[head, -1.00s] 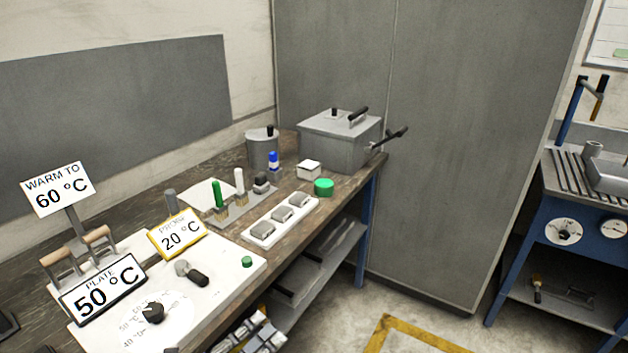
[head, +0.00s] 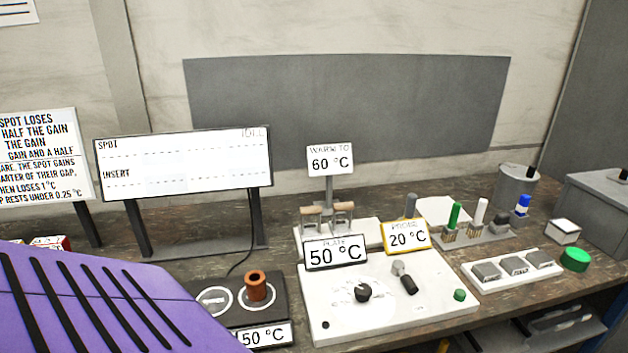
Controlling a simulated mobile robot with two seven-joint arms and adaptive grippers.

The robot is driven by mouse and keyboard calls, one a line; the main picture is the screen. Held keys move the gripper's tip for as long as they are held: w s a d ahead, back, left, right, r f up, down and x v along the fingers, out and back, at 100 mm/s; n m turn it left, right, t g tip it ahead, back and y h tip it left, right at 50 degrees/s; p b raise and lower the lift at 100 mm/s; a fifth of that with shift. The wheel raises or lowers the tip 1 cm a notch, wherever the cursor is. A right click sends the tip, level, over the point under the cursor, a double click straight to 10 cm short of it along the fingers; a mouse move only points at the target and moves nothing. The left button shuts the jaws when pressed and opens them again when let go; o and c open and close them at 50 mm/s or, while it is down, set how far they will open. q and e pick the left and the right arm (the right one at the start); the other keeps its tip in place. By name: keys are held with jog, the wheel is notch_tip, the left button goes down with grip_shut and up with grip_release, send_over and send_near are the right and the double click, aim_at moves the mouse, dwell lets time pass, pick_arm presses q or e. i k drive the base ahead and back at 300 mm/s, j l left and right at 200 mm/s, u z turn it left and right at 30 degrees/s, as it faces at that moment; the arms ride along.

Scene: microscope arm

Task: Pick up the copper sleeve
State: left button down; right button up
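A copper sleeve (head: 256,287), a short orange-brown hollow cylinder, stands upright on a dark pad (head: 275,310) with two white-ringed spots. It is on the right-hand ringed spot. A "50 °C" label (head: 264,335) is at the pad's front edge. Neither of my grippers shows in the head view. A purple slotted body at the lower left hides part of the bench near the pad.
To the right is a white hotplate panel (head: 395,308) with knobs and "50 °C" and "20 °C" signs. Beyond it are a rack of brushes (head: 470,236) and a white tray of grey blocks (head: 512,270). A whiteboard (head: 185,160) stands behind the pad.

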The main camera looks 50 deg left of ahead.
aim_at(255, 281)
jog(key=u, duration=1.9)
